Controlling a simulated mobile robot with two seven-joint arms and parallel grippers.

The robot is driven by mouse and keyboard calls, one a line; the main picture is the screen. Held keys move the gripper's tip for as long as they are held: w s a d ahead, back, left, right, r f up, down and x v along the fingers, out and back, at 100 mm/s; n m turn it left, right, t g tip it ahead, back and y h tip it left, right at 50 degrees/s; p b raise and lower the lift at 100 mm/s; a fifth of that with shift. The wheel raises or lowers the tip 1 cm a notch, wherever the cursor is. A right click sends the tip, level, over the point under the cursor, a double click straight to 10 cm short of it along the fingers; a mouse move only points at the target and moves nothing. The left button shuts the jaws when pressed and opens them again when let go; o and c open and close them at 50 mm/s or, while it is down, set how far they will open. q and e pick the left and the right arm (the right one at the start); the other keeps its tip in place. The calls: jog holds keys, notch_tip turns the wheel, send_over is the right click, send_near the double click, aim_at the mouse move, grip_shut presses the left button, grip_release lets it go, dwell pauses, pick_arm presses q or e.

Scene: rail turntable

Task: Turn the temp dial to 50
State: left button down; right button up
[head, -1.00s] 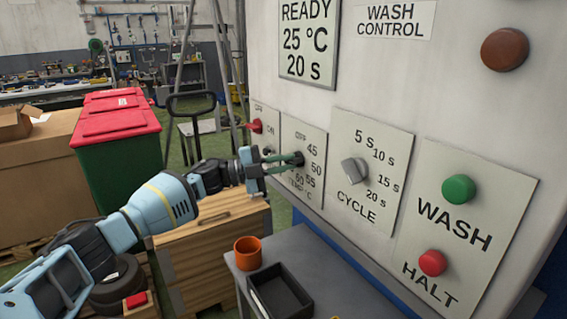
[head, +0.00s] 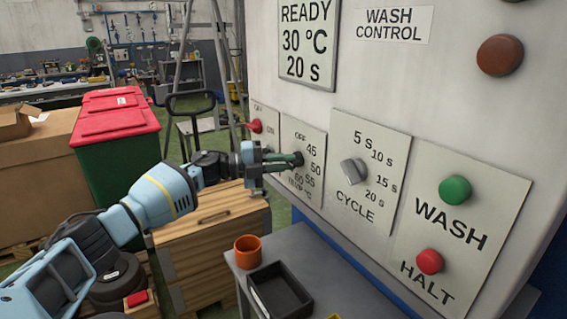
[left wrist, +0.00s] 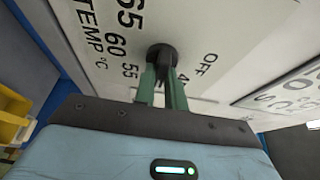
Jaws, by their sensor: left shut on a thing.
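The temp dial (left wrist: 161,55) is a small black knob on a white plate (head: 303,183) marked OFF, 45, 50, 55, 60 and TEMP °C. My left gripper (head: 298,160) is shut on the dial, with its green fingers on both sides of the knob; it also shows in the left wrist view (left wrist: 162,85). The display (head: 307,42) reads READY, 30 °C, 20 s. My right gripper is not in view.
Right of the temp plate are the grey cycle dial (head: 353,172), green WASH button (head: 456,190) and red HALT button (head: 429,262). A red switch (head: 256,126) is at the left. Below, a grey table holds an orange cup (head: 247,252) and black tray (head: 279,291).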

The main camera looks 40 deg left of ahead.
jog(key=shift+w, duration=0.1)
pick_arm(q)
jog(key=c, duration=1.5)
grip_release()
jog(key=shift+o, duration=0.2)
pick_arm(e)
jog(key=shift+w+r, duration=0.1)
